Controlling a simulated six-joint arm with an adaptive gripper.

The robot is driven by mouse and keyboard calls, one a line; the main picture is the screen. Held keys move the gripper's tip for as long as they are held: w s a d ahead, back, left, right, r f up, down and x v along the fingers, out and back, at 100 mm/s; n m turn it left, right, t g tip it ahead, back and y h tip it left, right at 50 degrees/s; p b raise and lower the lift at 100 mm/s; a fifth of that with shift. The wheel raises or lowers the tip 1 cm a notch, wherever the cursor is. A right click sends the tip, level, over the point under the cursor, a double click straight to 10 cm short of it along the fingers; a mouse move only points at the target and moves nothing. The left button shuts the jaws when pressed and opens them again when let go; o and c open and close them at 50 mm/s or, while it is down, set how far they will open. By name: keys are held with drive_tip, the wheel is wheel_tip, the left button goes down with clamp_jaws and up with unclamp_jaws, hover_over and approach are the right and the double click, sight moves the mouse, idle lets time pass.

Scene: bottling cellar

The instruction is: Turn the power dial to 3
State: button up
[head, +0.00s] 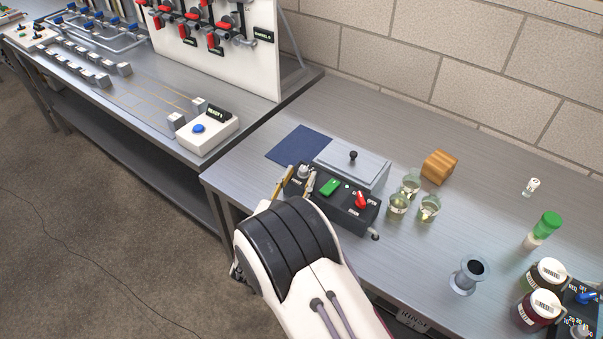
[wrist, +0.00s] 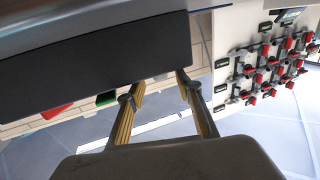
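In the wrist view, my gripper (wrist: 160,86) is open beside the dark box face (wrist: 100,62), and the knob is hidden. I cannot tell whether the fingers touch it.
A grey lidded bath (head: 355,165) stands behind the box, with a blue mat (head: 298,146) to its left. Several glass beakers (head: 398,206) and a wooden block (head: 439,167) are to the right.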

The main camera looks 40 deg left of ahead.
drive_tip(key=shift+x, duration=1.05)
clamp_jaws()
drive_tip(key=shift+a+m+t+h, duration=0.15)
drive_tip(key=shift+m+h, duration=0.55)
drive_tip(key=shift+h, duration=0.35)
drive_tip(key=shift+a+m+t+h, duration=0.15)
drive_tip(key=shift+m+h, duration=0.55)
drive_tip(key=shift+h, duration=0.35)
drive_tip(key=shift+a+m+h, duration=0.1)
drive_tip(key=shift+m+h, duration=1.6)
drive_tip(key=shift+h, duration=1)
unclamp_jaws()
